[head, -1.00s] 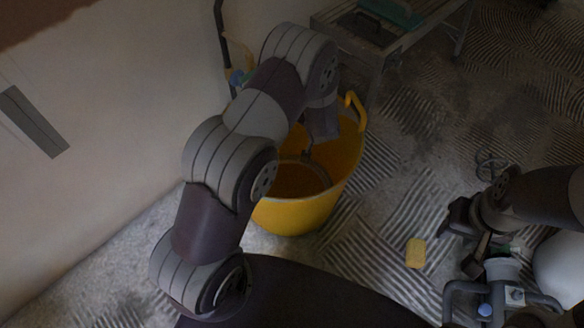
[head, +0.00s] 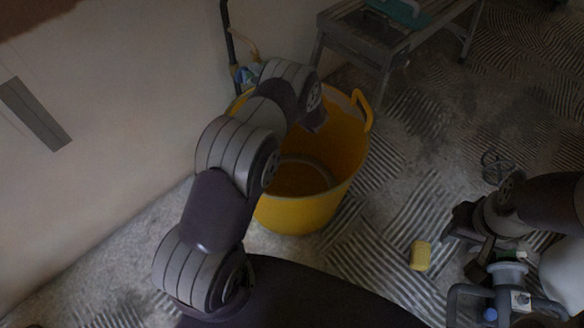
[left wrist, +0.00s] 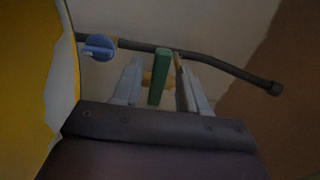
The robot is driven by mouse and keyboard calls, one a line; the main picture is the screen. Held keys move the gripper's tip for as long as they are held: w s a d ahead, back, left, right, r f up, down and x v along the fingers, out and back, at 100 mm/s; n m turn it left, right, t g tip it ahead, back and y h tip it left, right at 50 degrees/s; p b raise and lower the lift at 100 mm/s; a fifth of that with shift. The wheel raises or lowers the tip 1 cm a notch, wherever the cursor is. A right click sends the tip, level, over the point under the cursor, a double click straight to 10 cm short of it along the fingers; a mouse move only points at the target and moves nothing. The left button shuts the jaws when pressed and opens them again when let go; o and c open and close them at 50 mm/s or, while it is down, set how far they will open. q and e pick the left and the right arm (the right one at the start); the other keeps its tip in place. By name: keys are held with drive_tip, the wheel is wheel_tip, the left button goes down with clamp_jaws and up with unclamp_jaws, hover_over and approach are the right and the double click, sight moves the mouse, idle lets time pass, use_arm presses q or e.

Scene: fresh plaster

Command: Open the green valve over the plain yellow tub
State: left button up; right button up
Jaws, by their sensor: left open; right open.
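The green valve handle (left wrist: 156,82) is an upright bar in the left wrist view, with a brass-coloured body behind it, near the dark pipe. My left gripper (left wrist: 157,70) is open, with one finger on each side of the green bar; the bar looks nearer the right finger. I cannot tell whether they touch. In the head view my left arm hides the green valve and the left gripper. The plain yellow tub (head: 298,212) stands below my left arm; its side fills the left of the wrist view (left wrist: 28,85). My right gripper (head: 468,240) is open and empty at the right.
A blue knob (left wrist: 98,47) sits on the pipe (left wrist: 225,67), left of the green bar. A trestle bench (head: 385,45) stands behind the tub. A yellow sponge (head: 420,255) and a grey-handled frame (head: 508,290) are at the right. Ridged floor lies between.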

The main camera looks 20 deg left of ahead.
use_arm(q)
drive_tip(key=shift+a, duration=0.2)
clamp_jaws()
drive_tip(key=r+m+p, duration=0.1)
drive_tip(key=m, duration=0.1)
drive_tip(key=r+m+p, duration=0.1)
drive_tip(key=m+p, duration=0.1)
drive_tip(key=m, duration=0.1)
drive_tip(key=w+m+p, duration=0.1)
drive_tip(key=m+p, duration=0.1)
drive_tip(key=m, duration=0.1)
drive_tip(key=shift+d+r, duration=0.25)
drive_tip(key=shift+r, duration=0.15)
unclamp_jaws()
drive_tip(key=p+v, duration=0.3)
drive_tip(key=v, duration=0.9)
